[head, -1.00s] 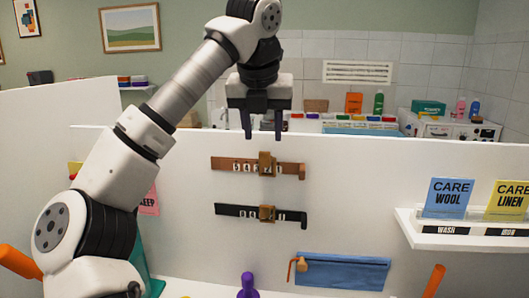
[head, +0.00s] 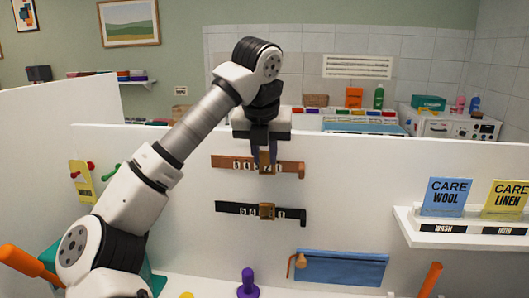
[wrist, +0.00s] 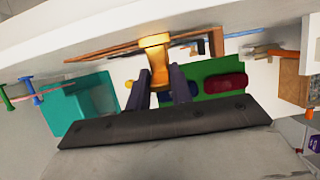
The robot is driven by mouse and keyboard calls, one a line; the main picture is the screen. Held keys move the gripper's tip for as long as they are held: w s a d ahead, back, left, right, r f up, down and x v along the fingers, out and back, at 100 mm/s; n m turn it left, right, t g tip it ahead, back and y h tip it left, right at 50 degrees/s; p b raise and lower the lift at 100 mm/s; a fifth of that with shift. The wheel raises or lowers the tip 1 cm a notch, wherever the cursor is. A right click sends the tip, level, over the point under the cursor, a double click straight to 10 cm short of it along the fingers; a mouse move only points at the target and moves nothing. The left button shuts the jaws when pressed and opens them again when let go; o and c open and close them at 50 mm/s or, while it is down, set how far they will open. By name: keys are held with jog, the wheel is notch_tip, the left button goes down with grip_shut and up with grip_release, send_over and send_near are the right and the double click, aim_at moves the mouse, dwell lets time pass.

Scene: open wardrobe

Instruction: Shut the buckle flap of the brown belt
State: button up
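The brown belt (head: 290,166) hangs level on the white panel, with white marks along it. Its brass buckle (head: 267,168) is partly hidden behind my fingers in the head view. In the wrist view the buckle flap (wrist: 157,62) stands out from the belt (wrist: 100,51) towards me. My gripper (head: 264,150) is at the buckle, also seen in the wrist view (wrist: 159,78). Its two dark fingers lie on either side of the flap, close against it, and appear shut on it. The exact contact is hard to see.
A black belt (head: 236,209) with a brass buckle hangs just below. A blue cloth item (head: 345,269) with a tan toggle hangs lower right. A shelf (head: 450,236) with care cards juts out at right. A purple knob (head: 248,284) stands below.

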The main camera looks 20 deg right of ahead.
grip_shut()
